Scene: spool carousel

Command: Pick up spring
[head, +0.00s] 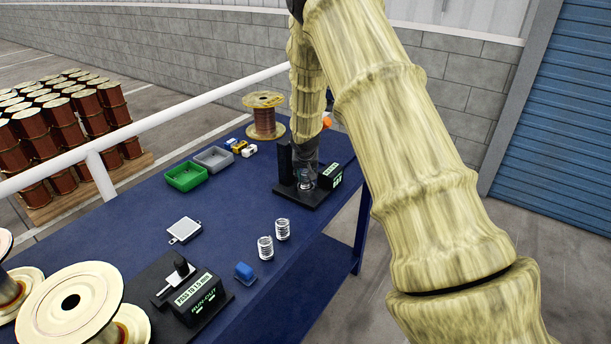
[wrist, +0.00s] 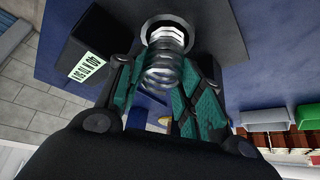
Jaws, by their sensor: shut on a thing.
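A metal coil spring (wrist: 163,68) is between the fingers of my gripper (wrist: 165,95) in the wrist view. My gripper is shut on it. In the head view, the held spring (head: 305,180) shows at the black test fixture (head: 290,197) with a lit display. In the wrist view, the spring's far end is in front of a round grey part of the fixture (wrist: 85,45); I cannot tell whether it touches. Two more springs, one (head: 265,248) and another (head: 283,229), stand upright on the blue table, apart from my gripper.
On the blue table (head: 225,225) are a green bin (head: 187,177), a grey bin (head: 213,158), a small white scale (head: 184,230), a blue block (head: 244,272) and a black gauge (head: 190,290). A copper spool (head: 265,118) stands at the far end. White spools crowd the lower left.

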